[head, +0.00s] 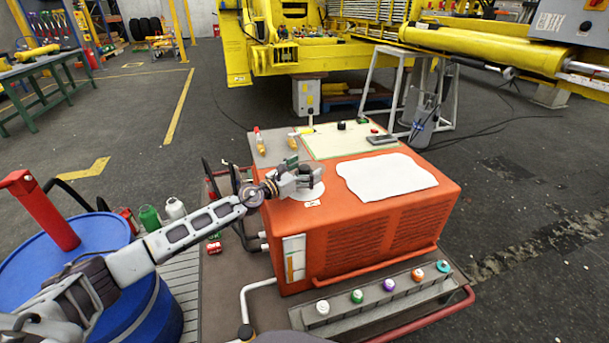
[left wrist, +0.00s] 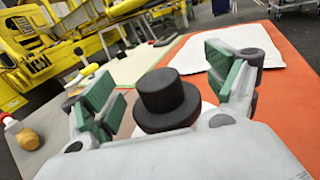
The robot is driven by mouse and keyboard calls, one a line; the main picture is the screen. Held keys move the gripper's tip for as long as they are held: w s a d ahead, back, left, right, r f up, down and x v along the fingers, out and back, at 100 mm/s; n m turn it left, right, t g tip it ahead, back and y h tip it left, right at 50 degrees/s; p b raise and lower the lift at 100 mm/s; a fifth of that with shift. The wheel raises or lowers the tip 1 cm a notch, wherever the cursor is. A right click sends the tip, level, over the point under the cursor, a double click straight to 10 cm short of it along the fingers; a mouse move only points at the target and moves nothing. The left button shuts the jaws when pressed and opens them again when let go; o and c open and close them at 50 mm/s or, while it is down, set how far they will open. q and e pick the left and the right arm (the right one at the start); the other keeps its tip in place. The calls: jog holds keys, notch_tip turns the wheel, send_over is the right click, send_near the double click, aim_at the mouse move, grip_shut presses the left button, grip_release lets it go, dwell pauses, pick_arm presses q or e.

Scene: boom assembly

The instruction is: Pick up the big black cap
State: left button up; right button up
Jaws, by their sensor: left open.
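The big black cap (left wrist: 166,98) stands upright on the orange cabinet's top, with a wide brim and a raised round middle. In the left wrist view it sits between the green-padded fingers of my left gripper (left wrist: 165,92), which are spread apart, with visible gaps on both sides. In the head view my left gripper (head: 292,179) is at the left part of the orange cabinet (head: 375,225), over a white round patch (head: 307,192). The cap is mostly hidden behind the fingers there. My right gripper does not show.
A white sheet (head: 387,177) lies on the cabinet. A small black knob (head: 341,125) and a dark flat piece (head: 382,139) are farther back. A blue drum (head: 60,270) stands left.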

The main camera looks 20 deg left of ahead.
aim_at(305, 166)
pick_arm(q)
jog(key=c, duration=1.1)
jog(key=shift+c, duration=0.4)
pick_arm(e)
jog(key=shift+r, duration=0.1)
pick_arm(q)
jog(key=shift+r, duration=0.25)
jog(key=shift+r+p, duration=0.15)
jog(key=shift+p, duration=0.15)
jog(key=shift+r+p, duration=0.8)
jog(key=shift+r, duration=0.3)
notch_tip(305, 166, up, 6)
jog(key=p, duration=0.4)
jog(key=shift+r+p, duration=0.45)
jog(key=shift+r, duration=0.1)
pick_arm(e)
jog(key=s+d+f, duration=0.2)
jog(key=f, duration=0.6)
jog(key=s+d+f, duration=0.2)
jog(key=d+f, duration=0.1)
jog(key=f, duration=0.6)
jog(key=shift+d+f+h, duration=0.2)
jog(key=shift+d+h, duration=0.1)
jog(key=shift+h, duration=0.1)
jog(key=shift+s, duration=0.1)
